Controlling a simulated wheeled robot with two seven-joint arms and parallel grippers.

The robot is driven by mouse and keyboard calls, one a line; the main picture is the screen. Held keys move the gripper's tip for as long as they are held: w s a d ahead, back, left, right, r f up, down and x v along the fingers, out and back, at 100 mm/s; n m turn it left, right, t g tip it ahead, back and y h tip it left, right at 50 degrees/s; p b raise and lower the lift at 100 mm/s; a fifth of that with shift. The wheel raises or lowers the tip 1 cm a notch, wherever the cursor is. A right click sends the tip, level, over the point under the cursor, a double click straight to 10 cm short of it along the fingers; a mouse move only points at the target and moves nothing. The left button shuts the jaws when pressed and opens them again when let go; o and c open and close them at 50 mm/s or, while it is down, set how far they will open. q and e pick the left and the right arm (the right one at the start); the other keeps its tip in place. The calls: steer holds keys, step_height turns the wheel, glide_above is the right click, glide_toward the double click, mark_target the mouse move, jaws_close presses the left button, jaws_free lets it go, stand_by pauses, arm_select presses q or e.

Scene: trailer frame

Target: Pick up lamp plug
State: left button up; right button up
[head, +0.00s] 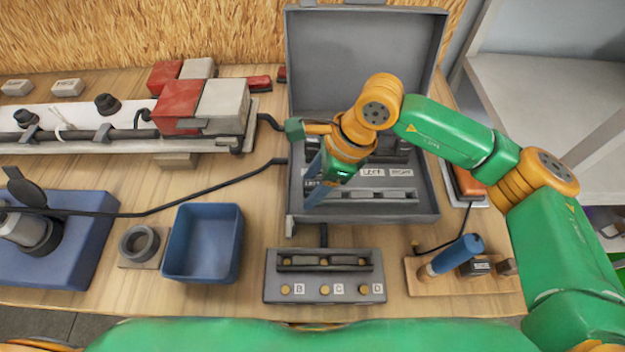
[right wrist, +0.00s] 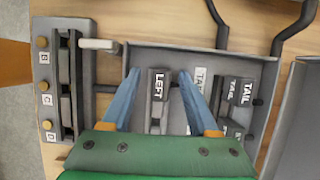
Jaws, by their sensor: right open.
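An open grey case (head: 365,208) holds dark labelled plugs. In the right wrist view, a dark plug marked LEFT (right wrist: 157,87) sits in the case, with plugs marked TAIL (right wrist: 241,90) to its right. My right gripper (head: 317,180) is over the left part of the case. In the right wrist view its blue fingers (right wrist: 160,76) are open, one on each side of the LEFT plug, with no visible grip on it. Whether the fingertips touch it I cannot tell. The arm hides part of the case in the head view. My left gripper is not in view.
A grey socket block (head: 325,291) marked B, C, D stands in front of the case. A blue bin (head: 203,243) is left of it. A wooden board (head: 460,285) with a blue-handled tool lies right. The case lid (head: 365,50) stands up behind. Black cables run in from the left.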

steer(key=shift+w+f, duration=0.1)
steer(key=shift+w, duration=0.05)
steer(key=shift+c, duration=0.6)
steer(key=c, duration=0.8)
steer(key=shift+r, duration=0.5)
steer(key=s+d+r+b, duration=0.1)
steer(key=s+r+b, duration=0.5)
steer(key=s+r, duration=0.6)
steer(key=shift+s, duration=1.1)
